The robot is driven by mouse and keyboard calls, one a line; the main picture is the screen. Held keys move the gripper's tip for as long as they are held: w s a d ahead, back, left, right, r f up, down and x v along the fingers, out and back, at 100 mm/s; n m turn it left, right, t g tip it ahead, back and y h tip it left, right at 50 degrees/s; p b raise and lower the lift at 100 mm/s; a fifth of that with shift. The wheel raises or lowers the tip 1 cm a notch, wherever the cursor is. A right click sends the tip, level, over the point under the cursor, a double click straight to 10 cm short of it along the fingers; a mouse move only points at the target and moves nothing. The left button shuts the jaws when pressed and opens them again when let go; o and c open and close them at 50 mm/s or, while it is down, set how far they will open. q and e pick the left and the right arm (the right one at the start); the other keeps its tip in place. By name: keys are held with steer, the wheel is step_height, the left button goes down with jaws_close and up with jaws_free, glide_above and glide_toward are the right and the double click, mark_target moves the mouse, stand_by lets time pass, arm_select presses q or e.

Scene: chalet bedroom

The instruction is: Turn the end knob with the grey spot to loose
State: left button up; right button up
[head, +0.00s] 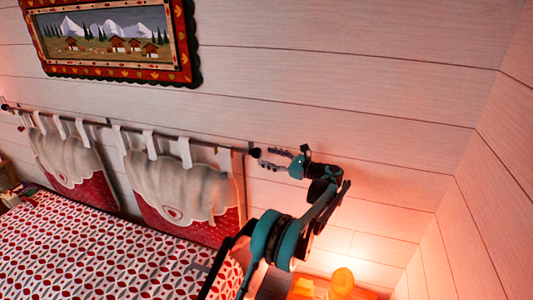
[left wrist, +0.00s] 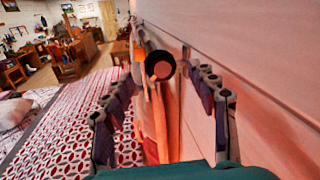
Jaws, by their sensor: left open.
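The end knob (head: 254,153) is a dark round cap on the right end of the curtain rod (head: 110,122) above the bed. In the left wrist view the knob (left wrist: 151,62) faces the camera. Its dark rim surrounds a round spot (left wrist: 162,70) that looks dull reddish in the warm light. My left gripper (head: 264,158) is open and points left at the knob, with its fingertips close to it. In the left wrist view its fingers (left wrist: 160,72) lie on either side of the knob, with gaps. I cannot tell whether any fingertip touches. My right gripper is not in view.
Fabric cushions (head: 165,172) hang from the rod by loops. The plank wall (head: 400,110) runs close behind the rod and gripper. The bed (head: 100,245) lies below. A lit lamp (head: 342,282) stands at the lower right. Another dark knob (head: 5,106) shows at the rod's left end.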

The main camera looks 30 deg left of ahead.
mark_target(260, 154)
arm_select(q)
steer(key=shift+s+a, duration=0.1)
steer(key=shift+a, duration=2.6)
steer(key=c, duration=1.2)
